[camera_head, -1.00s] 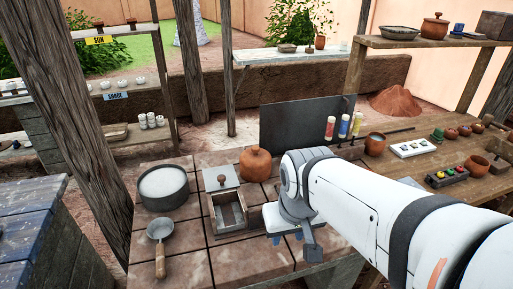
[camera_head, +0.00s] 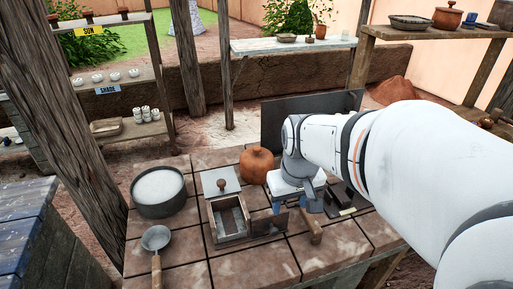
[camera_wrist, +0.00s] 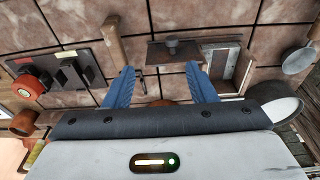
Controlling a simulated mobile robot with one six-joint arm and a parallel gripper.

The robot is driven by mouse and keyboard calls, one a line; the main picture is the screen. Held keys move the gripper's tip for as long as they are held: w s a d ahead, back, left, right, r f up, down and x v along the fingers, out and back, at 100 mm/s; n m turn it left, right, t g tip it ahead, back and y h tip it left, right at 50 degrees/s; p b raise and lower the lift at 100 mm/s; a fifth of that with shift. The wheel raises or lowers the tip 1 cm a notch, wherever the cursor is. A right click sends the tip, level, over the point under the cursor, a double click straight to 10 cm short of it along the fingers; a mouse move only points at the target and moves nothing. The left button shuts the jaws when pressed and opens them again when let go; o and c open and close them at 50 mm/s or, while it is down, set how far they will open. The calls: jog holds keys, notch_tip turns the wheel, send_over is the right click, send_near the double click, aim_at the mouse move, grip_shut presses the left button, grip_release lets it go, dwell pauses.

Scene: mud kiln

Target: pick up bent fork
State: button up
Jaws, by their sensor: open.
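I cannot make out a bent fork in either view; it may be hidden or too small to tell. My gripper (camera_head: 293,210) is open above the tiled table, just right of the wooden box (camera_head: 213,232). In the wrist view, the blue fingers of my gripper (camera_wrist: 160,86) are spread apart with nothing held between them. A dark flat piece with a stub (camera_wrist: 173,50) lies beyond the fingertips, beside the box (camera_wrist: 243,68). A wooden handle (camera_wrist: 115,38) lies near the left finger; it also shows in the head view (camera_head: 312,228).
A pot of white material (camera_head: 159,187) and a ladle (camera_head: 156,240) stand left of the box. A lidded clay jar (camera_head: 257,164) stands behind, near my gripper. A dark upright panel (camera_head: 275,122) rises at the back. The front tiles are clear.

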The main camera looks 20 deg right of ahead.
jog(key=shift+g, duration=0.9)
jog(key=w+d+f, duration=0.4)
jog(key=w+d+f+b, duration=0.1)
jog(key=w+d+f, duration=0.3)
jog(key=d, duration=0.1)
jog(key=shift+w+d+f, duration=0.1)
jog(key=shift+w, duration=0.25)
jog(key=shift+d+f, duration=0.1)
jog(key=shift+f, duration=0.25)
notch_tip(320, 180, down, 7)
jog(key=shift+s+f, duration=0.1)
jog(key=shift+s, duration=0.05)
grip_shut()
